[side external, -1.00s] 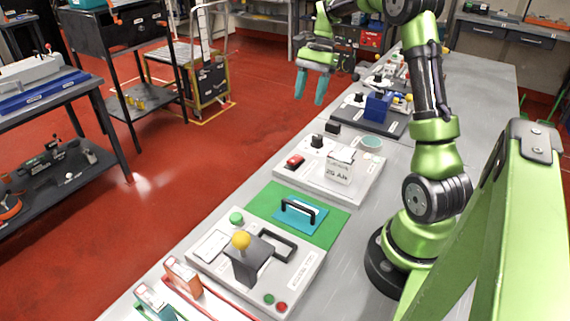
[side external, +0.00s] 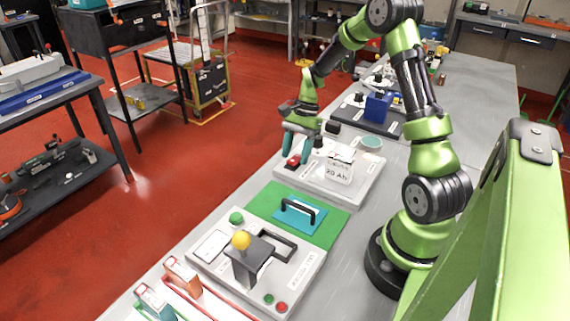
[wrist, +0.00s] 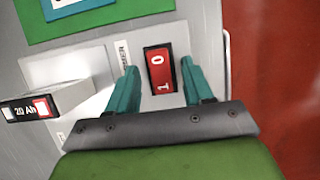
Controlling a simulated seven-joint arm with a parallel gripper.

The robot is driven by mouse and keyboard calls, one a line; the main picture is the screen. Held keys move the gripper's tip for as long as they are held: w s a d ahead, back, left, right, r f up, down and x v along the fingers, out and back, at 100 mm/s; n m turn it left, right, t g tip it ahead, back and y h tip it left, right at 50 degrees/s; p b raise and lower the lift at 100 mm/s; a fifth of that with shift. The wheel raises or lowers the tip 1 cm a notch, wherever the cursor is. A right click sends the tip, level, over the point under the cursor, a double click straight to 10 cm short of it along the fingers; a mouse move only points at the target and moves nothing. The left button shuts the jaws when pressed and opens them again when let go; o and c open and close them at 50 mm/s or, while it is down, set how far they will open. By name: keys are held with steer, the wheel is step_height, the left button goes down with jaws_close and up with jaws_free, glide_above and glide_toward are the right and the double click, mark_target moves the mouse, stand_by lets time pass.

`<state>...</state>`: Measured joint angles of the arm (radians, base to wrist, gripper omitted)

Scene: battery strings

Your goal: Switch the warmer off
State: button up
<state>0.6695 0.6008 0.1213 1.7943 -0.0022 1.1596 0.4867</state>
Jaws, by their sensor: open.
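The warmer is a light grey panel (side external: 345,190) on the bench, with a red rocker switch (side external: 293,163) near its left edge. In the wrist view the red rocker switch (wrist: 158,73) shows a "0" at its upper end and a "1" at its lower end, in a dark frame. My gripper (side external: 295,157) is low over the switch, pointing down. In the wrist view its teal fingertips (wrist: 158,75) are apart, one on each side of the switch, with nothing between them but the switch below. I cannot tell whether they touch the panel.
A white "20 Ah" block (side external: 339,170) stands on the panel beside the switch. A green mat (side external: 262,203) with a black-handled teal plate (side external: 299,216) lies in front. A grey unit with a yellow-knobbed lever (side external: 241,240) is nearer. A blue block (side external: 377,107) stands behind.

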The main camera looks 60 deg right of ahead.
steer(key=shift+a+f, duration=0.15)
steer(key=shift+f, duration=0.05)
jaws_close()
steer(key=shift+a+h, duration=0.35)
steer(key=shift+h, duration=0.75)
steer(key=shift+a+h, duration=0.1)
steer(key=shift+h, duration=1)
jaws_free()
